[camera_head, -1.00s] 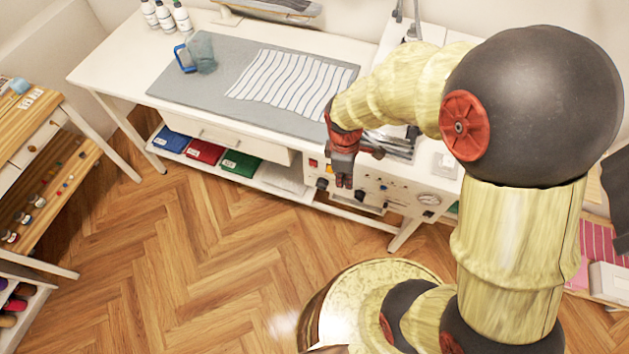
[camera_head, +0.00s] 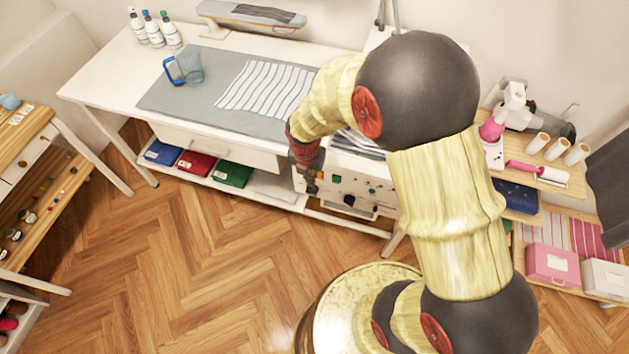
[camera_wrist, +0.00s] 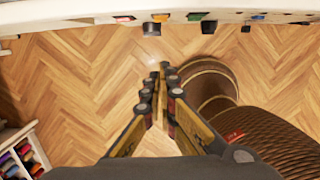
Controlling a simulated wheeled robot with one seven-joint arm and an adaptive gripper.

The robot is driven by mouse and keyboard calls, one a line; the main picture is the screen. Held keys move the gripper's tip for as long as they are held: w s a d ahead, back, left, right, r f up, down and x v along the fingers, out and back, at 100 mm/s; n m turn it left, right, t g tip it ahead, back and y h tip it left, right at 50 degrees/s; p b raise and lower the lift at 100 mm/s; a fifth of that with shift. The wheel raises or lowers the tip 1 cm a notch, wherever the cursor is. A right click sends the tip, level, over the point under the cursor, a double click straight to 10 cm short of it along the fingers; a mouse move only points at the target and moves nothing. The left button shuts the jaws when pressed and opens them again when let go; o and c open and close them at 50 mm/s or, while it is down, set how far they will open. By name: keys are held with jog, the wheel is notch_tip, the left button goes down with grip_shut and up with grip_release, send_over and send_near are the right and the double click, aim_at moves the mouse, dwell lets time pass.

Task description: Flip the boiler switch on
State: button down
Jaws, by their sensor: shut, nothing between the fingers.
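The white boiler control panel (camera_head: 352,191) is on the front of the ironing table, under its top, with several small coloured lights, switches and dark knobs. My gripper (camera_head: 310,186) points down in front of the panel's left end and hides part of it. In the wrist view my gripper (camera_wrist: 163,68) is shut and empty, over the floor.
The table (camera_head: 110,75) holds a grey mat, striped cloth, blue jug (camera_head: 186,67) and bottles. Blue, red and green packs (camera_head: 194,160) lie on the shelf below. Wooden shelves (camera_head: 545,178) stand at right, a wooden unit (camera_head: 40,185) at left. The floor between is clear.

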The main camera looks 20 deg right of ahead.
aim_at(319, 175)
jog(key=w+d+f+b, duration=0.3)
jog(key=w+f+b, duration=0.1)
jog(key=f, duration=0.6)
jog(key=shift+f, duration=0.25)
jog(key=shift+w, duration=0.1)
jog(key=shift+d+p, duration=0.1)
jog(key=shift+p, duration=0.25)
